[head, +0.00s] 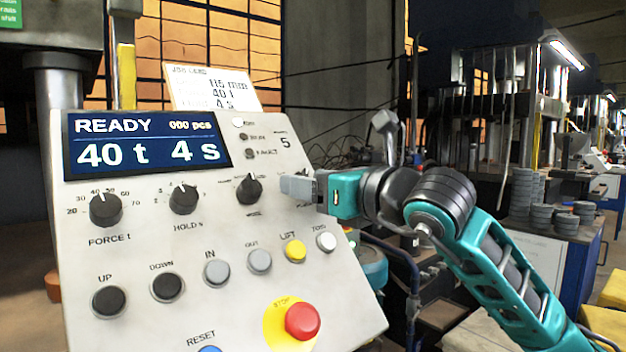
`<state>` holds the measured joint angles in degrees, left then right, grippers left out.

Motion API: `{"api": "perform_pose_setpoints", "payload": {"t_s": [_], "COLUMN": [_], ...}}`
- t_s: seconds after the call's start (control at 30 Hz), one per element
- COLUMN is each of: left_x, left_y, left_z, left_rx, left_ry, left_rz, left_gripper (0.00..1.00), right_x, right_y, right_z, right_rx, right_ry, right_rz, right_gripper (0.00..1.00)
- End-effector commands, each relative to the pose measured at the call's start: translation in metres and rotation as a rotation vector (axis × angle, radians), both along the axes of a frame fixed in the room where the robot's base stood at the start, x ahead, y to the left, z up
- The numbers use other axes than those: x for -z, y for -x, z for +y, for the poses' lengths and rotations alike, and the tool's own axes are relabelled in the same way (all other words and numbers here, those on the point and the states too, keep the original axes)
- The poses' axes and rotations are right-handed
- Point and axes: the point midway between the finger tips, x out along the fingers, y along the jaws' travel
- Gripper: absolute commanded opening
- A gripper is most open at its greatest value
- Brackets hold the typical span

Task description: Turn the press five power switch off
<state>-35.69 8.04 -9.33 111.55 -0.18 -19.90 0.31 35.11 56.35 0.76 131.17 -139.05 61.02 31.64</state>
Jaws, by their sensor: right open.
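The control panel (135,250) of the press marked 5 fills the left and middle of the head view. Its display (145,142) is lit and reads READY, 000 pcs, 40 t, 4 s. My right gripper (285,186) is at the panel's upper right edge, fingers pointing left, open by a small gap that is hard to see. It is just right of a black rotary knob (249,189), apart from it. The gripper covers the part of the panel right of this knob. I cannot make out a switch labelled power; it may be behind the fingers. My left gripper is out of view.
Below are black, grey, yellow and white buttons, and a red stop button (302,321) standing out on a yellow plate. Force (105,209) and hold (184,199) knobs are to the left. A job card (212,88) stands on top. Stacked discs (541,217) are at far right.

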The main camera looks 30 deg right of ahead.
Motion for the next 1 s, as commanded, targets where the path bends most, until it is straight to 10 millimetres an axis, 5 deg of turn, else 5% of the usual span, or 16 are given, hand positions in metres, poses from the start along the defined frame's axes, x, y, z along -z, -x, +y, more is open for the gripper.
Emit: {"api": "perform_pose_setpoints", "payload": {"t_s": [0.13, 0.7, 1.0], "left_x": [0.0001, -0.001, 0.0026], "left_y": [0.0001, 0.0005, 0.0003], "left_z": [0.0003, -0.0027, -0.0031], "left_rx": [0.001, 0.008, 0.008], "left_ry": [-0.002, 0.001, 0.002], "left_rz": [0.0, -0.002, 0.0], "left_gripper": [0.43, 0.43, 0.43], "right_x": [0.0, 0.0, 0.001], "right_y": [0.0001, 0.0004, 0.0003], "right_z": [-0.0001, -0.0001, -0.0013], "right_rx": [0.0, 0.0, -0.024], "right_ry": [0.0, -0.001, 0.028], "right_rz": [0.0, 0.0, -0.001], "right_gripper": [0.59, 0.04, 0.04]}}
